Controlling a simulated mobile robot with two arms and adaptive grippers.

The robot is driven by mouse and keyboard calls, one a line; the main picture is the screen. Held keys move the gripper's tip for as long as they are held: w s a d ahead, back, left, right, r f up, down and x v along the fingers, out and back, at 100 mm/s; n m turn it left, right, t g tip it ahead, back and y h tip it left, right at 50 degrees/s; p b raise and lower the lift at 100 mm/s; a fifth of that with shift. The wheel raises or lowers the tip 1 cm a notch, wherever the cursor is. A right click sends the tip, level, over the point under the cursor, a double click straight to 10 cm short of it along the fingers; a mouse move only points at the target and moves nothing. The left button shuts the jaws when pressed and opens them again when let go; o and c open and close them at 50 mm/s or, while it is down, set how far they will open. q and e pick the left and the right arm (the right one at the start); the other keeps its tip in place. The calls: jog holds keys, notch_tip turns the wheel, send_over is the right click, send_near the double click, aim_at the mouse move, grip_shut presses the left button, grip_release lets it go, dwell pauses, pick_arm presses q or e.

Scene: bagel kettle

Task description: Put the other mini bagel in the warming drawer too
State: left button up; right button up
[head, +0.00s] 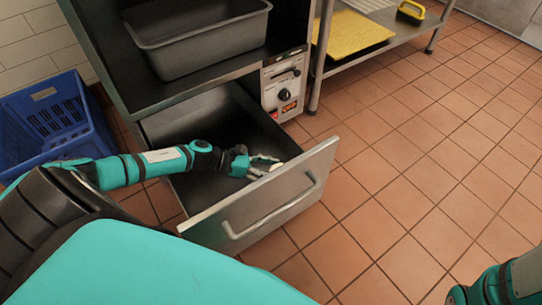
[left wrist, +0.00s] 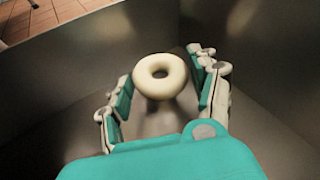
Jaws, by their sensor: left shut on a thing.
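The warming drawer (head: 315,172) is pulled open below the counter, its metal front facing right. My left gripper (head: 264,164) reaches down inside the drawer near its front panel. It is shut on a pale mini bagel (left wrist: 160,91), which sits between the two fingers in the left wrist view, with the drawer's metal walls around it. In the head view only a small light bit of the bagel (head: 276,167) shows at the fingertips. I cannot tell whether it touches the drawer floor. I see no second bagel. My right gripper is not in view; only part of that arm shows at the lower right.
A grey tub (head: 200,52) stands on the dark counter above the drawer. A control panel with a knob (head: 284,98) is beside the drawer. A blue crate (head: 48,122) is at the left. A yellow board (head: 352,33) lies on a shelf at the top right. The tiled floor on the right is clear.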

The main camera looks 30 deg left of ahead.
pick_arm(q)
notch_tip(320, 180, down, 3)
jog(key=shift+f+b, duration=0.1)
jog(key=shift+b, duration=0.75)
